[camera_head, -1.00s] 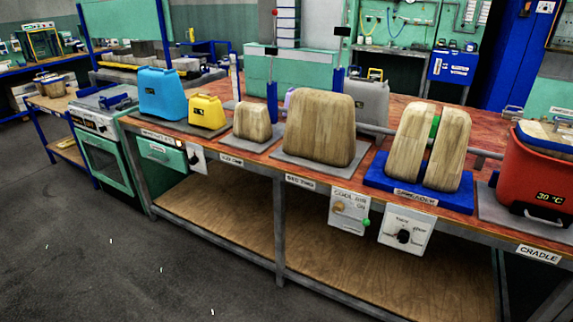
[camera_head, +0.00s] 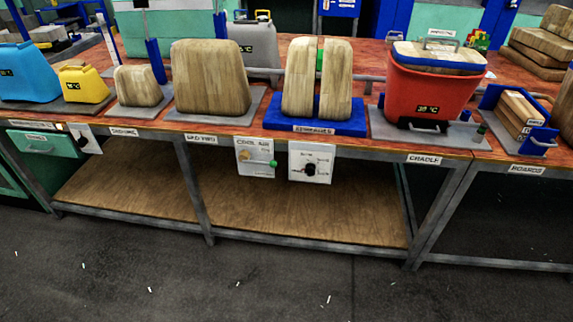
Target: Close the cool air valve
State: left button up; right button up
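The cool air valve is a white panel (camera_head: 255,158) on the front edge of the workbench, labelled "COOL AIR". It carries a tan knob (camera_head: 244,156) at its left and a green part (camera_head: 273,163) at its right edge. The lettering beside the knob is too small to read, so I cannot tell the valve's setting. Neither of my grippers shows in the view.
A second white panel with a black knob (camera_head: 310,169) hangs just right of the valve. A red container (camera_head: 432,95) stands on the bench (camera_head: 350,142) above the "CRADLE" label.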

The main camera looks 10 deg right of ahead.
aim_at(273, 164)
jog(key=j+z, duration=1)
jog(key=k+j+z, duration=0.1)
jog(key=j+z, duration=0.4)
jog(key=l, duration=0.1)
